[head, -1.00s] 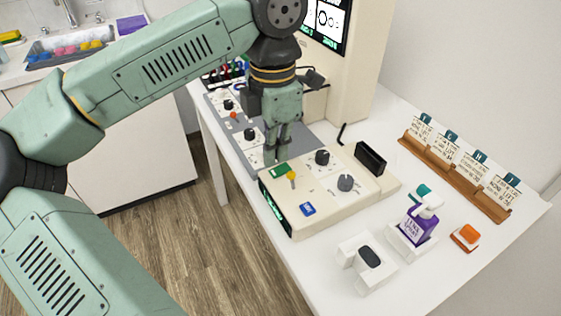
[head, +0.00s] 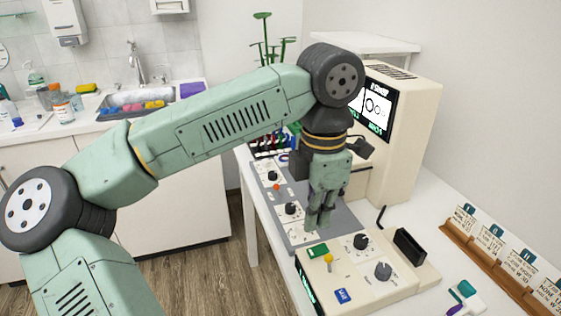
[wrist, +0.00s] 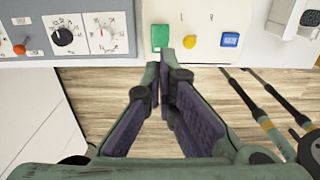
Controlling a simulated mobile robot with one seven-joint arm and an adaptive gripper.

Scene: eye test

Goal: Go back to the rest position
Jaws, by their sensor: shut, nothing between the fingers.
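My gripper (head: 318,218) points down over the white table in the head view, above the grey panel (head: 342,215) and just behind the cream control box (head: 372,287). In the wrist view my gripper (wrist: 163,65) shows its two fingers with the tips together and nothing between them. The tips appear near the box's front edge, below the green button (wrist: 160,37) and yellow knob (wrist: 189,42); the height above it is hard to tell.
A cream machine with a lit screen (head: 378,112) stands close behind the gripper. A black slotted holder (head: 410,247) and a wooden card rack (head: 480,256) are to the right. A sink (head: 135,103) is at the back left. Wooden floor (head: 200,276) lies left of the table.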

